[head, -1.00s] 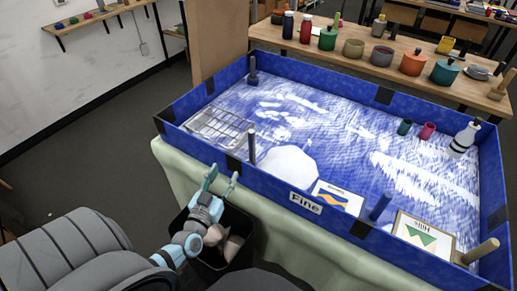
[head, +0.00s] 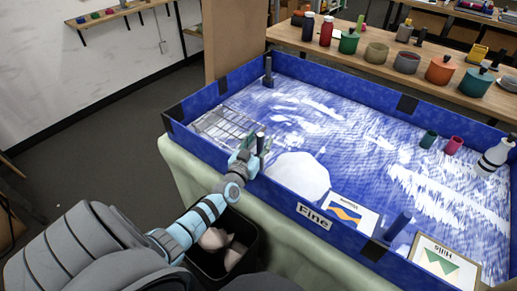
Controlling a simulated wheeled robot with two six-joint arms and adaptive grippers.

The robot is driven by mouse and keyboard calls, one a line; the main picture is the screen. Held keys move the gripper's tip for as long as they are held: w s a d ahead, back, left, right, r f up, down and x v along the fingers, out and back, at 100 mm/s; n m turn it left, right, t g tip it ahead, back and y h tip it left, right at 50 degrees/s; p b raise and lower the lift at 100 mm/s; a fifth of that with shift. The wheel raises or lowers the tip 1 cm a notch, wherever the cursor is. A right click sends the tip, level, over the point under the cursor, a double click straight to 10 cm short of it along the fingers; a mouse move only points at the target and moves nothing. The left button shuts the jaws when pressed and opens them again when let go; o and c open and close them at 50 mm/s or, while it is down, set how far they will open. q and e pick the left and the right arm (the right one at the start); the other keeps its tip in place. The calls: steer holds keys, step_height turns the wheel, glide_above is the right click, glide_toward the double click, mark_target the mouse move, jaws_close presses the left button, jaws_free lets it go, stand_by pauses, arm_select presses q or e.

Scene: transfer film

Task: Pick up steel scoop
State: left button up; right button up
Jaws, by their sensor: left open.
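My left gripper (head: 257,146) is open at the near wall of the blue-walled sand tray (head: 215,163), left of the white mound. Its fingers overlap a dark upright post (head: 261,137) at that wall; I cannot tell whether they touch it. I cannot make out a steel scoop in this view; it may be hidden or too small to tell. A wire rack (head: 222,124) lies in the tray just behind and left of the gripper. My right gripper is not in view.
A white mound (head: 298,176) lies right of the gripper. Picture cards (head: 350,213), a blue post (head: 397,226), cups (head: 453,145) and a white bottle (head: 494,157) are further right. A black bin (head: 222,249) stands below the near wall. Jars line the back bench (head: 375,72).

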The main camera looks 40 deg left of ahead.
arm_select(q)
steer(key=shift+w+a, duration=0.1)
steer(key=shift+w, duration=0.1)
steer(key=shift+s, duration=0.1)
steer(key=shift+c, duration=0.6)
jaws_close()
steer(key=shift+r, duration=0.1)
